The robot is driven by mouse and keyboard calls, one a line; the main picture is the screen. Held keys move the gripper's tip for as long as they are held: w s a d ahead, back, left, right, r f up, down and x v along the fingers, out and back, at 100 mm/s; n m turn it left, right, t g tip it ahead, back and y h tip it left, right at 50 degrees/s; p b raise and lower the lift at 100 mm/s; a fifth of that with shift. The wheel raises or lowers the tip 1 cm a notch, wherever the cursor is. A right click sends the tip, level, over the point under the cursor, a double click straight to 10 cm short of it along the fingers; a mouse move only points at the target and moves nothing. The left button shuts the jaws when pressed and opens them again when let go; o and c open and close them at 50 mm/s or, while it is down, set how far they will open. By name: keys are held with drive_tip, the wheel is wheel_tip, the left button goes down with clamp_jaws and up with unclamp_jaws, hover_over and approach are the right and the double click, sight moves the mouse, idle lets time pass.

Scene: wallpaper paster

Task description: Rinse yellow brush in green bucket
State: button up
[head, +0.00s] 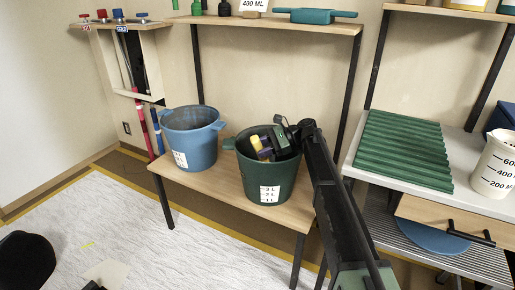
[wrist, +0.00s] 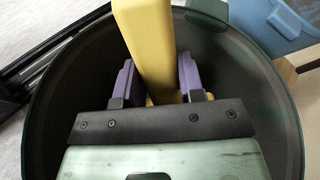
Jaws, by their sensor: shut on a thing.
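The green bucket (head: 269,179) stands on a wooden bench and has a white scale label on its front. My gripper (head: 264,148) reaches into the bucket's mouth from above. It is shut on the yellow brush (head: 257,144), with its purple fingers on both sides of the yellow part. In the wrist view the yellow brush (wrist: 151,45) shows between the purple fingers of my gripper (wrist: 155,78), with the dark wall of the green bucket (wrist: 262,80) around them. The brush's far end and the bucket's bottom are hidden.
A blue bucket (head: 193,138) stands left of the green one on the bench (head: 190,182). A shelf (head: 270,24) with a teal roller is above. At right are a green ridged tray (head: 402,150) and a white measuring jug (head: 494,165). White sheeting covers the floor at left.

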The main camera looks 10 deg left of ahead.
drive_tip(key=shift+d, duration=0.3)
wheel_tip(320, 180, up, 22)
drive_tip(key=p, duration=2.2)
drive_tip(key=shift+r, duration=0.15)
wheel_tip(320, 180, up, 4)
drive_tip(key=p, duration=0.4)
